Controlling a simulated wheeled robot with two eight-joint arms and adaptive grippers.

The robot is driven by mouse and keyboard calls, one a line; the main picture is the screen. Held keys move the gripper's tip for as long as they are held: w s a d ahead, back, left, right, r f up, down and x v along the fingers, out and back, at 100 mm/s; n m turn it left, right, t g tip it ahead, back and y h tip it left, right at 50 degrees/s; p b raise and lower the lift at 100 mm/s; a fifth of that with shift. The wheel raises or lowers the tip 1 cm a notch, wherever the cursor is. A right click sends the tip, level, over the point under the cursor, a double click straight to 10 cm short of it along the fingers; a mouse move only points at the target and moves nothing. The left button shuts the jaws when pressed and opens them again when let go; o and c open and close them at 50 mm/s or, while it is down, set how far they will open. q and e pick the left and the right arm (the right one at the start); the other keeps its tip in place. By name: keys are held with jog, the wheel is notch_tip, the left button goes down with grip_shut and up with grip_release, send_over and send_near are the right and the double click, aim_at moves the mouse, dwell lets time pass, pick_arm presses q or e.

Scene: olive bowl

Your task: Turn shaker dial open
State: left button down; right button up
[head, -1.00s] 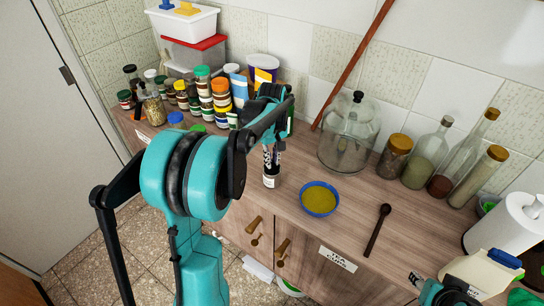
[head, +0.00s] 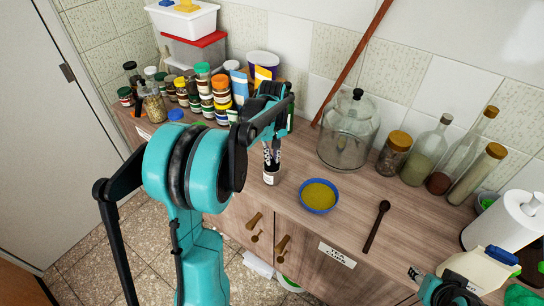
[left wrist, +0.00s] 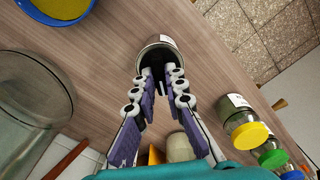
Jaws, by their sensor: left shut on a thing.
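A small shaker (head: 270,177) with a white label stands upright on the wooden counter, left of the blue bowl. Its clear side and dark top also show in the left wrist view (left wrist: 165,42). My left gripper (head: 271,148) reaches down onto the shaker from above, with its fingers shut on the shaker's top. The fingers (left wrist: 158,78) hide most of the dial, so I cannot tell how far it is turned. My right gripper (head: 432,284) shows only in part at the lower right, and its jaws are not clear.
The blue bowl (head: 303,204) of yellow-green contents is close on the right. Several spice jars (head: 207,100) crowd the left back. The counter's front edge is close to the shaker.

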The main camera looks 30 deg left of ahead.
dwell(0.4)
pick_arm(q)
jog(key=c, duration=1.6)
grip_release()
jog(key=shift+o, duration=0.2)
notch_tip(320, 180, up, 12)
